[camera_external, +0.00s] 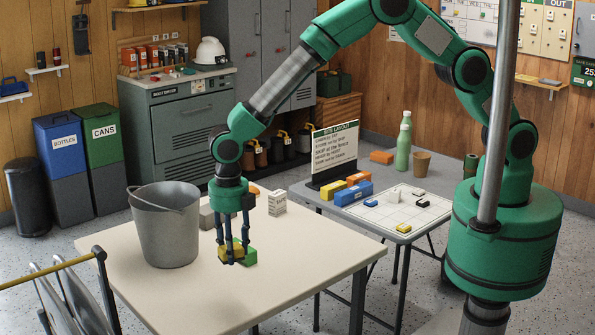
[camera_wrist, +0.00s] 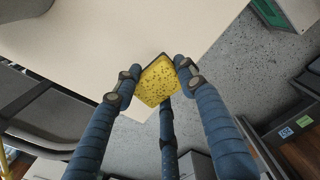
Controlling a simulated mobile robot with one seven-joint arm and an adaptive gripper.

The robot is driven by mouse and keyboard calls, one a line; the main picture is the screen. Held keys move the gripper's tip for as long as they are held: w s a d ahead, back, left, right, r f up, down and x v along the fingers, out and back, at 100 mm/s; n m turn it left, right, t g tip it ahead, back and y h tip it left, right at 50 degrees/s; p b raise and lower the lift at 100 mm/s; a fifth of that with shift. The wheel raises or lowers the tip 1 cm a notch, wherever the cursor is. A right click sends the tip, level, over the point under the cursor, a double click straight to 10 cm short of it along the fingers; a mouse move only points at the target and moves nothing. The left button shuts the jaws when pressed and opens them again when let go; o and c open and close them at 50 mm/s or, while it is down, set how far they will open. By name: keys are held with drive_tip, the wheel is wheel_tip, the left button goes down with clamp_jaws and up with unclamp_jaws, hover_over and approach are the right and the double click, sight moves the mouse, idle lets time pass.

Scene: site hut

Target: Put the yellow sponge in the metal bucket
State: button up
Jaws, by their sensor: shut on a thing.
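My gripper (camera_external: 230,259) is above the cream table, to the right of the metal bucket, with its fingers pointing down. Its blue fingers are shut on the yellow sponge (camera_external: 237,250). In the wrist view the pitted sponge (camera_wrist: 158,82) sits between the fingertips (camera_wrist: 156,74). I cannot tell whether the sponge touches the table. The metal bucket (camera_external: 168,235) stands upright on the left part of the table, its handle lying across the open top. Its inside floor is hidden.
The table's right and front areas are clear. A grey table (camera_external: 375,180) with several objects stands behind.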

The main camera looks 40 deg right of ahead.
wheel_tip(320, 180, up, 19)
drive_tip(key=m+p, duration=1.1)
drive_tip(key=m, duration=0.9)
hover_over(168, 202)
drive_tip(key=s+a, duration=0.2)
drive_tip(key=s, duration=0.2)
wheel_tip(168, 202, down, 4)
drive_tip(key=f, duration=0.1)
drive_tip(key=shift+s+a, duration=0.1)
drive_tip(key=shift+a, duration=0.1)
drive_tip(key=shift+f, duration=0.1)
wheel_tip(168, 202, down, 14)
drive_tip(key=shift+f, duration=0.1)
